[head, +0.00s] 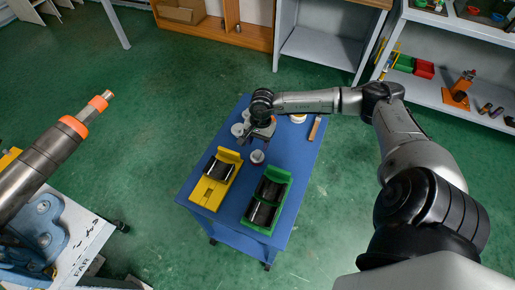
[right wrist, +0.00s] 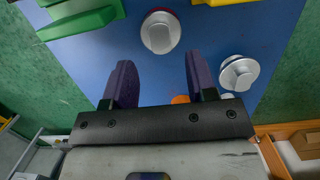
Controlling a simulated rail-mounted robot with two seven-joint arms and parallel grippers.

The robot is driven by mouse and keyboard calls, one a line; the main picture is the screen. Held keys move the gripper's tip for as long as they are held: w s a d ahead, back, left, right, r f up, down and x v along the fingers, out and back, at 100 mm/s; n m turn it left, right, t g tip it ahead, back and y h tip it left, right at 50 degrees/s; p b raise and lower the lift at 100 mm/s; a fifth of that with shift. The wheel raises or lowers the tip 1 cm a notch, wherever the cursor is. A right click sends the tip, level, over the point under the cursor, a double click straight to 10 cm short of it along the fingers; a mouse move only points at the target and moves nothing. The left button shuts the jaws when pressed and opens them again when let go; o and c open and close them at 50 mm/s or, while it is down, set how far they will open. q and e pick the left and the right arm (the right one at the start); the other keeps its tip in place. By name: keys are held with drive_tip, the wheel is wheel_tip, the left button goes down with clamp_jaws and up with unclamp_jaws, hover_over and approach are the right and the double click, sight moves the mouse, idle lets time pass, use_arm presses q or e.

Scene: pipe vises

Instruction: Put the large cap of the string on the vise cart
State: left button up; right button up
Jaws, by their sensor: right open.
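The blue vise cart (head: 305,150) stands in the middle of the floor. Several grey round caps are on its top: one (head: 257,157) stands in front of my right gripper (head: 262,136), and another (head: 237,130) is to its left. In the right wrist view, a silver cap with a red edge (right wrist: 160,35) lies beyond the fingertips, and a second silver cap (right wrist: 239,74) is to the right. My right gripper (right wrist: 158,65) is open and empty above the cart. A grey pipe string with orange bands (head: 50,150) slants in at the left. I cannot tell which cap is the large one.
A yellow holder (head: 209,193) and a green holder (head: 263,226) with dark rollers are at the cart's near side. A wooden-looking strip (head: 315,128) lies at its right edge. A blue vise (head: 42,228) is at lower left. Shelves (head: 323,45) stand behind; green floor is free.

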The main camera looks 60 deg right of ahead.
wheel_tip(320, 180, up, 7)
drive_tip(key=d, duration=0.1)
drive_tip(key=shift+f+p, duration=0.2)
drive_tip(key=shift+p, duration=0.1)
idle(0.4)
